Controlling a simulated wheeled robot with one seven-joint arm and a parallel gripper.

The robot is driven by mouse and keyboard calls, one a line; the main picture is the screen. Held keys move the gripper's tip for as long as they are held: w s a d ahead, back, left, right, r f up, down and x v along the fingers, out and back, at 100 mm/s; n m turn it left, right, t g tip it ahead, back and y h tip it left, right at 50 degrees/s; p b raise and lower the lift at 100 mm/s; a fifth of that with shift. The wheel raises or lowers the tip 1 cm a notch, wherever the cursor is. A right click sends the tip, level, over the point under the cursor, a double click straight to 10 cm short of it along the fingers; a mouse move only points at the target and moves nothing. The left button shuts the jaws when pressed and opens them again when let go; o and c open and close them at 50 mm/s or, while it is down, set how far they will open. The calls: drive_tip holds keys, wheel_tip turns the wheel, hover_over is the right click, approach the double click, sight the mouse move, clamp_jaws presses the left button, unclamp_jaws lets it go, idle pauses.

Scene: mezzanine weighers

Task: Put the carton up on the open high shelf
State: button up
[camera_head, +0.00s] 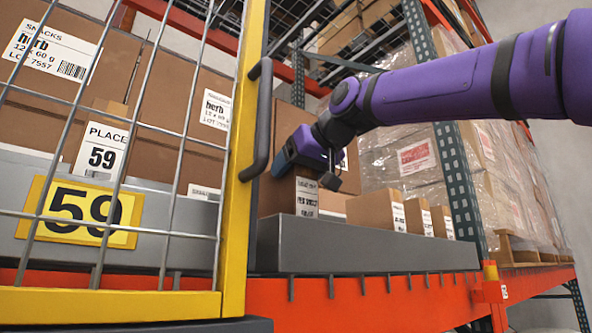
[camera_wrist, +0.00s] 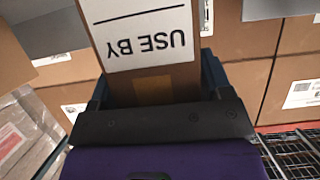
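The carton (camera_head: 283,195) is a small brown box with a white printed label, in the head view at the left end of the open shelf bay. My gripper (camera_head: 308,172) reaches in from the right and has it from above. In the wrist view the carton (camera_wrist: 150,50) shows its "USE BY" label between the two blue fingers, which look closed against its sides. The open high shelf has a grey front lip (camera_head: 365,249) on an orange beam. The lip hides the carton's bottom, so I cannot tell whether it rests on the shelf.
A yellow-framed mesh gate (camera_head: 236,215) with a "59" sign (camera_head: 80,212) covers the left bay, close beside the carton. Several small cartons (camera_head: 377,211) stand to the right on the shelf. Larger boxes stand behind. A perforated upright (camera_head: 462,190) and wrapped pallet goods are farther right.

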drive_tip(key=shift+o, duration=1.2)
drive_tip(key=shift+r, duration=0.15)
drive_tip(key=v, duration=1.2)
